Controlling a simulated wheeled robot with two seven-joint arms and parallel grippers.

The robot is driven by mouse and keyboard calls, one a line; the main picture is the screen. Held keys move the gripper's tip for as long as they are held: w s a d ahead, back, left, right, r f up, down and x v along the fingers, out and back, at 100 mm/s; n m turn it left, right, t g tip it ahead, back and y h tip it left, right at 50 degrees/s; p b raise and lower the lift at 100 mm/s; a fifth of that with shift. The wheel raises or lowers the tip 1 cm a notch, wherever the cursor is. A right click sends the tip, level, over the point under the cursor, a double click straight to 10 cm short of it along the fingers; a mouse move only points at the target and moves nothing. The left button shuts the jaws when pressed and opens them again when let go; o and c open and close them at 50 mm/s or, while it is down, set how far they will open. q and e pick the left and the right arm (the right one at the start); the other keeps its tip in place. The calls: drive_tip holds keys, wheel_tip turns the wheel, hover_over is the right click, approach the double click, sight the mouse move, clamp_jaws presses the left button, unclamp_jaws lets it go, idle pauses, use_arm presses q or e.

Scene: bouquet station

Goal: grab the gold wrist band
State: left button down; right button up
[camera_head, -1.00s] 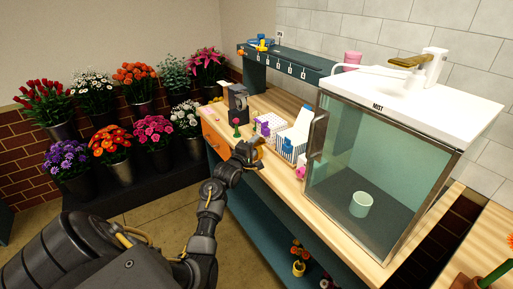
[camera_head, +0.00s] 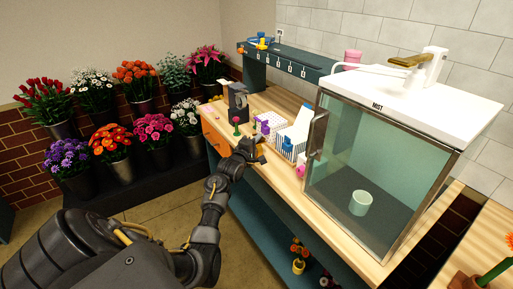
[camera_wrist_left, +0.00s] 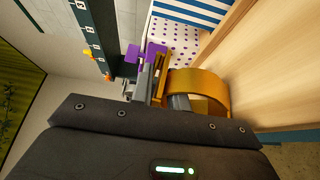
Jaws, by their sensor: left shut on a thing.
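The gold wrist band (camera_wrist_left: 209,88) is a wide gold ring, large in the left wrist view. My left gripper (camera_wrist_left: 165,95) is shut on it, with the fingers at the band's left side. In the head view my left gripper (camera_head: 256,153) is at the front edge of the wooden counter, and the band there is small and mostly hidden by the gripper. My right gripper is not in view.
A purple-dotted box (camera_head: 270,122) and a striped basket (camera_head: 290,148) stand just behind the gripper. A glass mist cabinet (camera_head: 375,165) stands to the right.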

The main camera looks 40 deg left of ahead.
use_arm(q)
drive_tip(key=shift+r, duration=0.15)
drive_tip(key=shift+r, duration=0.25)
wheel_tip(320, 180, up, 2)
drive_tip(key=shift+r+b, duration=0.25)
drive_tip(key=shift+b, duration=0.4)
drive_tip(key=s+d+r, duration=0.8)
drive_tip(key=s+r, duration=0.1)
drive_tip(key=s, duration=0.2)
drive_tip(key=shift+d+r, duration=0.2)
drive_tip(key=shift+r, duration=0.2)
